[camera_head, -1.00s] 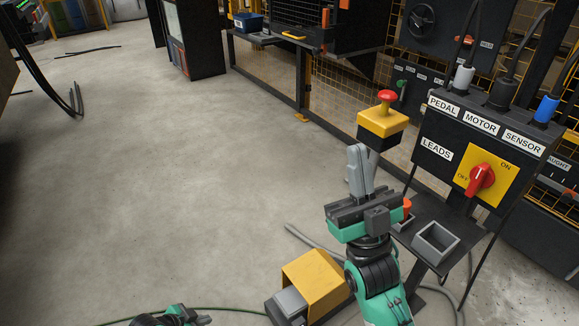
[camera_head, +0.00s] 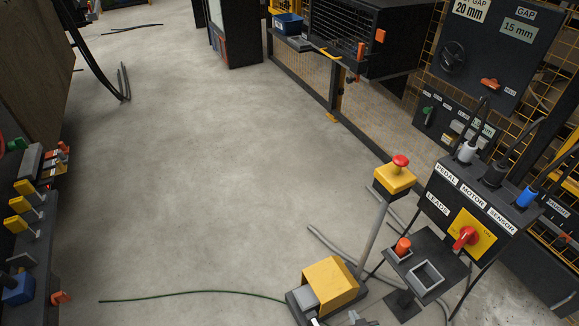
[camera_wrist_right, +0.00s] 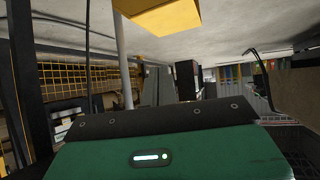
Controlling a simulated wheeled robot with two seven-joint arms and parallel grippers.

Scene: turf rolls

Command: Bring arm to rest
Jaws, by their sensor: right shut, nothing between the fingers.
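Only a small grey part of my right gripper (camera_head: 358,319) shows at the bottom edge of the head view, just below the yellow foot pedal (camera_head: 330,283). The gripper is shut and holds nothing that I can see. In the right wrist view its green housing and black plate (camera_wrist_right: 160,118) fill the lower part; the fingertips do not show there. A yellow block (camera_wrist_right: 160,14) is at the top of that view, and I cannot tell for sure which thing it is. My left gripper is out of view.
A red stop button on a yellow box (camera_head: 395,178) stands on a pole behind the pedal. The labelled control box (camera_head: 465,205) and a small stand with trays (camera_head: 427,275) are at the right. A tool rack (camera_head: 35,220) is at the left. The middle floor is clear.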

